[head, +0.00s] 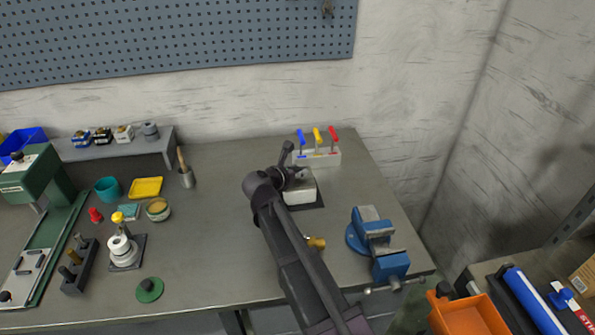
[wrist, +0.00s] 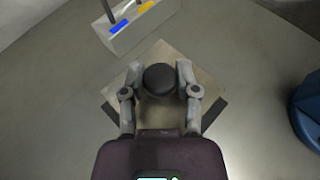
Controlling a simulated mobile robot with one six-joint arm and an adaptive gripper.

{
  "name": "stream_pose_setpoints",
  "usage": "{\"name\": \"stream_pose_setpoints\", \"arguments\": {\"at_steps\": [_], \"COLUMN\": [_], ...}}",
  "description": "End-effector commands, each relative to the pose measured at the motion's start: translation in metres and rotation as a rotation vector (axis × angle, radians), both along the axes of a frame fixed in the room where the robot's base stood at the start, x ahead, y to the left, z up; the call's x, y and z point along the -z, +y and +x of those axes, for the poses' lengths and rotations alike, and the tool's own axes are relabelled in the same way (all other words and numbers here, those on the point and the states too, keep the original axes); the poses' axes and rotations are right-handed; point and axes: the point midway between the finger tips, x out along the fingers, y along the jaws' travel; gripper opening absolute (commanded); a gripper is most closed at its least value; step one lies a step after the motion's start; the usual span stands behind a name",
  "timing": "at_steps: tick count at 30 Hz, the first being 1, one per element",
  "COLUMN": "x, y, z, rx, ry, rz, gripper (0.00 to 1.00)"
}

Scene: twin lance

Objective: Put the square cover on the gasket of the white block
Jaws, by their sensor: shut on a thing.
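My gripper (wrist: 160,76) is shut on a round black knob (wrist: 160,80), with one finger on each side of it. Under the knob lies a pale square surface (wrist: 203,82); I cannot tell how much of it is the square cover and how much is the block. In the head view the white block (head: 300,194) sits on a dark mat (head: 317,205), and my gripper (head: 291,176) is over its top from the front left. The gasket is hidden. I cannot tell whether the cover touches the block or is held just above it.
A pale rack (head: 326,158) with blue, yellow and red handled tools stands close behind the block. A blue vise (head: 372,232) stands to the right. A brass-coloured piece (head: 316,243) lies in front.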

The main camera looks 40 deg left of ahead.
Motion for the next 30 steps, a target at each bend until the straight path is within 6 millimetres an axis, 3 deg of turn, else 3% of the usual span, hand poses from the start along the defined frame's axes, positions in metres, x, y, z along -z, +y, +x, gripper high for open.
{"name": "stream_pose_setpoints", "arguments": {"at_steps": [3, 4, 6, 7, 24, 30], "x": [0.003, 0.003, 0.002, 0.002, -0.002, -0.010], "y": [0.000, 0.000, 0.000, 0.000, 0.000, -0.003], "z": [0.000, 0.000, 0.000, 0.000, 0.000, -0.019], "rx": [0.000, 0.000, 0.000, 0.000, 0.000, -0.002], "ry": [-0.001, 0.000, 0.000, 0.000, 0.000, 0.000], "rz": [-0.001, 0.000, 0.000, 0.000, 0.000, 0.001], "gripper": [0.00, 0.50, 0.70, 0.75, 0.75, 0.75]}}
